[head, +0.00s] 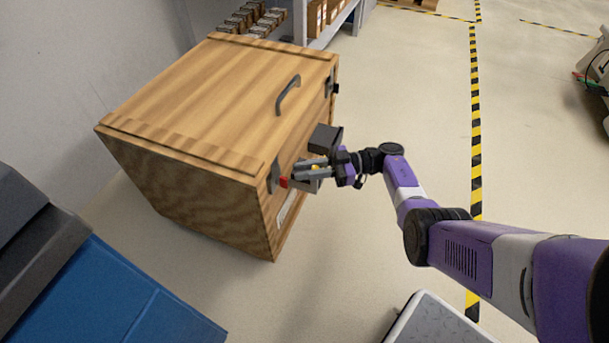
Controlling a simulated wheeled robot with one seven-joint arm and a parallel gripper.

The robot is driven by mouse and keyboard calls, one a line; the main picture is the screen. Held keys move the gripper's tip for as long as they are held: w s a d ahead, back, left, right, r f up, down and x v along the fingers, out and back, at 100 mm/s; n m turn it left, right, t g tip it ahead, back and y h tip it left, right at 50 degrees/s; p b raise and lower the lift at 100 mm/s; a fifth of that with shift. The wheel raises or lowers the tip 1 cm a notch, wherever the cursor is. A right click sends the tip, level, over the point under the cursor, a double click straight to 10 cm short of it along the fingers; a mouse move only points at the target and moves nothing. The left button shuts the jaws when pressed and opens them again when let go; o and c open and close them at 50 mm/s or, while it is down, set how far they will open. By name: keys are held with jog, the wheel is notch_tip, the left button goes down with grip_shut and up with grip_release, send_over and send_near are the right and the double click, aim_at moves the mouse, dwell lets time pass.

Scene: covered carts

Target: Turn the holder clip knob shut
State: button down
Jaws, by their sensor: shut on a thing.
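The wooden box (190,105) stands on the floor left of my arm, with its lid down. On its right-hand side is a dark clip plate (273,177) near the front corner. A small red part (284,182) shows beside it, and a bit of yellow (316,167) shows between my fingers. My gripper (298,172) is at this side of the box, its fingers pointing left at the clip. It is shut on a part there, which I take to be the holder clip knob; the fingers mostly hide it, and its turn angle cannot be read.
A dark handle (288,95) stands up from the lid, and another dark latch (332,84) sits at the far corner. A shelf with boxes (330,20) is behind. A blue object (110,295) is at lower left. Open floor lies to the right, with yellow-black tape (475,130).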

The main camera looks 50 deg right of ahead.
jog(key=shift+s+f+n+g+y+b, duration=0.1)
jog(key=shift+s+n+g+y+b, duration=0.05)
jog(key=shift+n+g+y+b, duration=0.35)
jog(key=shift+a+g, duration=0.15)
jog(key=shift+g, duration=0.25)
jog(key=c, duration=1.3)
grip_release()
jog(key=b+v, duration=0.1)
jog(key=v, duration=0.7)
